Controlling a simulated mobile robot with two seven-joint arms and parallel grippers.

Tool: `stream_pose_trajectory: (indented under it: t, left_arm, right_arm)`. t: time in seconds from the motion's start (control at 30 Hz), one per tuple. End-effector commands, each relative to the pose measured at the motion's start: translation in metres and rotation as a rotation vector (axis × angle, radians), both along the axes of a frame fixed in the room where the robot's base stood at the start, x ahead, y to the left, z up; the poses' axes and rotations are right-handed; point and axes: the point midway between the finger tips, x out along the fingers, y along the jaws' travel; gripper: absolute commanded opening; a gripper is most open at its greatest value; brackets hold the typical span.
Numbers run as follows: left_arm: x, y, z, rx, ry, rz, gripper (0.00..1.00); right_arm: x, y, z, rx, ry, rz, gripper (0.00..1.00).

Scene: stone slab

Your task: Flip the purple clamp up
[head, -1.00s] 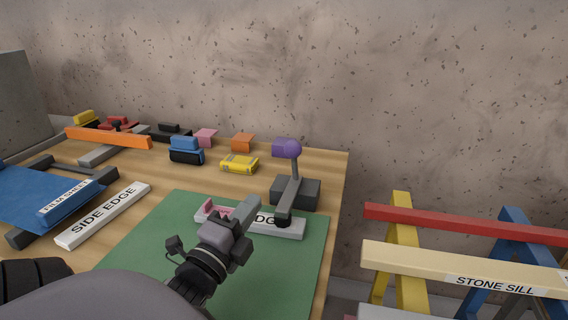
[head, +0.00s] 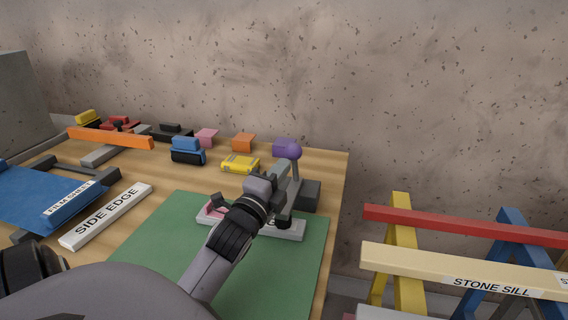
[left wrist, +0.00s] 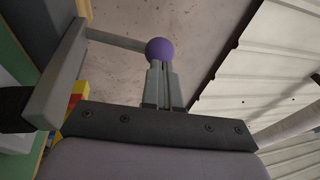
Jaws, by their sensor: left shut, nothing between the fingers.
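The purple clamp has a grey base (head: 309,194), an upright grey lever and a round purple knob (head: 286,148) at the top. Its lower bar reaches over a white strip (head: 282,230) lying on the green mat. My left gripper (head: 284,170) is beside the lever, just below the knob, and partly hides the clamp. In the left wrist view, the shut, empty fingers (left wrist: 161,84) point at the purple knob (left wrist: 160,49), with their tips at its lower edge. I cannot tell whether they touch it. My right gripper is not in view.
A yellow block (head: 240,163), a blue block (head: 186,150) and an orange block (head: 243,142) stand behind. Coloured trestles with a "STONE SILL" beam (head: 450,268) stand at right.

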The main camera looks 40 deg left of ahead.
Motion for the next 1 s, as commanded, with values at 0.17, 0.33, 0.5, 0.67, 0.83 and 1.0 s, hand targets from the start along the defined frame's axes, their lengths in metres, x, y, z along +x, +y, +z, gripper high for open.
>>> stream_pose_trajectory:
  t: [0.17,0.33,0.5,0.67,0.83,1.0]
  left_arm:
    - [0.013,0.004,0.003,0.0,0.0,0.0,0.0]
    - [0.017,0.005,0.003,0.001,0.0,0.0,0.0]
    - [0.016,0.005,0.003,0.0,0.0,0.0,0.0]
    - [0.017,0.005,0.003,0.0,-0.001,0.0,0.0]
    - [0.023,0.006,0.006,0.0,-0.001,0.0,0.0]
    - [0.039,0.007,0.013,0.002,-0.002,-0.001,0.0]
  right_arm:
    - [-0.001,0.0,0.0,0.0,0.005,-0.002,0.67]
    - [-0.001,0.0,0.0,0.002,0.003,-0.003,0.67]
    - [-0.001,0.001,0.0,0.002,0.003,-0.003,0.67]
    - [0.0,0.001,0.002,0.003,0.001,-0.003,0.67]
    - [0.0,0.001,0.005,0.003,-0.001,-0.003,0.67]
    - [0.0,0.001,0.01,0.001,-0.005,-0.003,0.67]
